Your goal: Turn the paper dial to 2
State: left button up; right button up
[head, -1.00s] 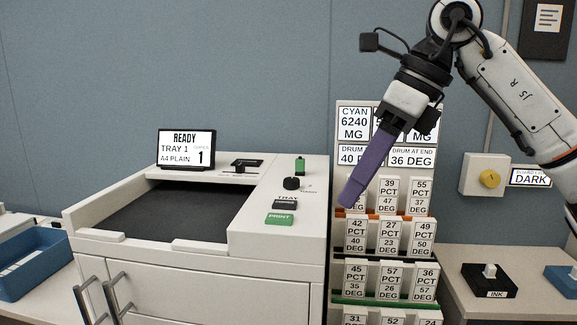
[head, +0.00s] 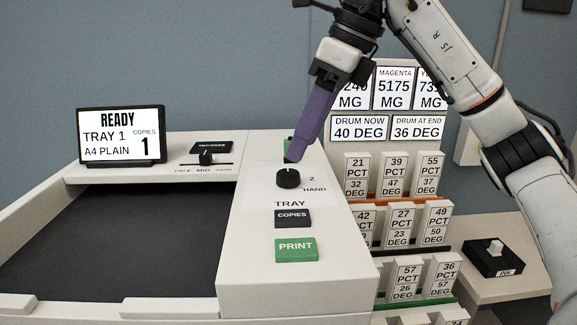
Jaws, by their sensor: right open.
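The paper dial is a black round knob (head: 288,179) on the white printer top, above the TRAY label. A "2" and "HAND" are printed to its right; its other marks are hidden or too small to read. My right gripper (head: 290,158), with purple fingers, points down just behind and above the knob; I cannot tell whether it touches. It is open, though its fingers overlap from this side. The display (head: 121,134) reads READY, TRAY 1, A4 PLAIN, COPIES 1. My left gripper is not in view.
A black COPIES button (head: 293,218) and a green PRINT button (head: 296,250) sit in front of the knob. A slider (head: 206,158) is to the left. A green piece behind the knob is partly hidden by my fingers. A rack of labelled cartridges (head: 400,215) stands right.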

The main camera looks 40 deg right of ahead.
aim_at(289, 172)
jog(key=x, duration=0.4)
jog(key=shift+w+f, duration=0.1)
jog(key=shift+f, duration=0.2)
jog(key=shift+w+a+f, duration=0.1)
jog(key=shift+f, duration=0.2)
jog(key=shift+w+a+f, duration=0.1)
jog(key=shift+w+f, duration=0.1)
jog(key=shift+f, duration=0.15)
jog(key=c, duration=1)
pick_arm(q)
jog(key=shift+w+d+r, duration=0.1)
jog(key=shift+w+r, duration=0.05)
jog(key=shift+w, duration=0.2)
pick_arm(e)
jog(key=shift+c, duration=0.2)
